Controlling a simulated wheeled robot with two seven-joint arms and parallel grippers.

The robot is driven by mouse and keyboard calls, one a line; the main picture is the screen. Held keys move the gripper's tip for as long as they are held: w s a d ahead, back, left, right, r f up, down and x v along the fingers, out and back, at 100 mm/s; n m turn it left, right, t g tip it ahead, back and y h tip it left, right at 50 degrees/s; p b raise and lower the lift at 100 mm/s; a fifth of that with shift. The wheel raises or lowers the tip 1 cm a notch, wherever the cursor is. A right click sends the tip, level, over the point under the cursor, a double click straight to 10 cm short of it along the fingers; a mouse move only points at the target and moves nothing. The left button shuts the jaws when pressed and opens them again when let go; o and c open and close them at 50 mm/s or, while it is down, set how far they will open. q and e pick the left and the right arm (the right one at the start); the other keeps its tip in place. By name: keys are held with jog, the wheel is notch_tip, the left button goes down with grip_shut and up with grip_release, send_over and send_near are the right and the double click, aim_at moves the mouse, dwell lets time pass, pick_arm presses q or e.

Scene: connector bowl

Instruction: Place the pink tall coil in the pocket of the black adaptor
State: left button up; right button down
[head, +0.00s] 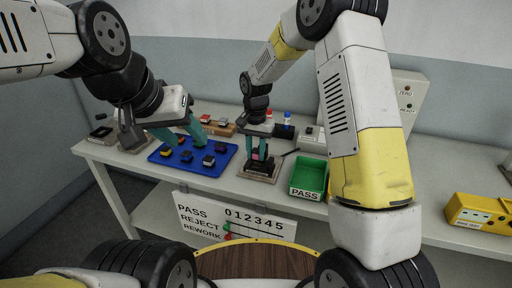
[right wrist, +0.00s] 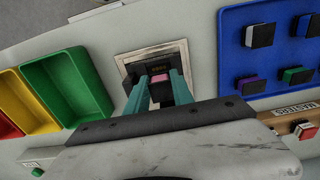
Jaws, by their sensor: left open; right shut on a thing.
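The pink tall coil (right wrist: 161,78) is a small block with a pink top, between the teal fingers of my right gripper (right wrist: 163,88). The right gripper (head: 257,150) is shut on it and points down at the black adaptor. The black adaptor (right wrist: 147,67) stands on a pale square plate (right wrist: 122,59); in the head view the plate (head: 246,171) lies right of the blue tray. The coil is at or just over the adaptor; I cannot tell whether it is inside the pocket. My left gripper (head: 189,142) is open and empty over the blue tray.
The blue tray (head: 229,154) holds several dark blocks with coloured tops. A green PASS bin (head: 310,178) stands right of the plate. A wooden strip with small blocks (head: 222,129) lies behind the tray. A yellow box (head: 480,212) is far right.

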aim_at(256, 152)
jog(key=shift+f, duration=1.05)
jog(key=c, duration=1.1)
grip_release()
jog(key=shift+f, duration=0.1)
notch_tip(256, 152, up, 12)
jog(key=shift+f, duration=0.1)
jog(key=s+d+r+t, duration=0.1)
jog(key=s+d+r, duration=0.35)
jog(key=r, duration=0.25)
jog(key=s+d+r+n+t+y, duration=0.1)
jog(key=s+d, duration=0.4)
jog(key=s, duration=0.5)
jog(key=s+d+r+n+t+y, duration=0.1)
jog(key=s+d+r+n+t, duration=0.2)
jog(key=s, duration=0.8)
notch_tip(256, 152, up, 2)
jog(key=shift+s+d+r+t, duration=0.2)
jog(key=shift+d+t, duration=0.4)
jog(key=shift+d, duration=0.45)
